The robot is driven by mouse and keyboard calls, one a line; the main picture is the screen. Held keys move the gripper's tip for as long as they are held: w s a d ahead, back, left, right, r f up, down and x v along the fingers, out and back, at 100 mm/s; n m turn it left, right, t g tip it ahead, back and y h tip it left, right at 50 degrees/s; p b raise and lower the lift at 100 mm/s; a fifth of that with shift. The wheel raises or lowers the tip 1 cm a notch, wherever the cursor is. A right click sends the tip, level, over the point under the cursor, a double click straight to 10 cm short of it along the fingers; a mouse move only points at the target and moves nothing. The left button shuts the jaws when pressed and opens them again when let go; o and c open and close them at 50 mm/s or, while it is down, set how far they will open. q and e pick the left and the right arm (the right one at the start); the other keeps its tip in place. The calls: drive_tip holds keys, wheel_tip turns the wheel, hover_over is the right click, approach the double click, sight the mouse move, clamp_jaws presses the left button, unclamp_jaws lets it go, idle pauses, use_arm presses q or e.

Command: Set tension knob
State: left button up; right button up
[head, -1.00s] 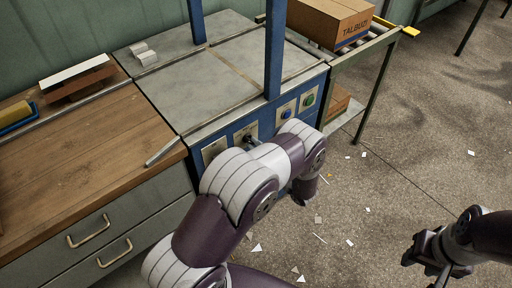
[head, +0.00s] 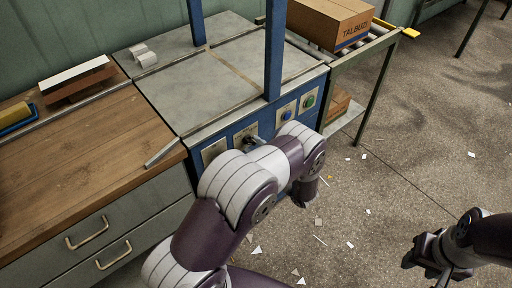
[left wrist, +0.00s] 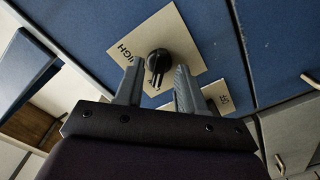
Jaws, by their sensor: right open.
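The tension knob (left wrist: 158,62) is a round black knob with a pale pointer line, on a cream plate marked HIGH on the blue panel in the left wrist view. It also shows as a small dark shape on the machine front in the head view (head: 249,141). My left gripper (left wrist: 156,80) is open, its two grey fingers pointing at the knob, one to each side of it. I cannot tell whether they touch it. In the head view my left arm hides most of that gripper. My right gripper (head: 428,262) is open and empty over the floor.
The blue panel also carries a blue button (head: 286,112) and a green button (head: 308,101). A wooden-topped cabinet (head: 80,160) stands left of the machine. A cardboard box (head: 330,22) sits on the roller conveyor at the right. Paper scraps lie on the floor.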

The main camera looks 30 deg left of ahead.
use_arm(q)
drive_tip(key=shift+d, duration=0.1)
drive_tip(key=v, duration=1.2)
drive_tip(key=shift+d, duration=0.25)
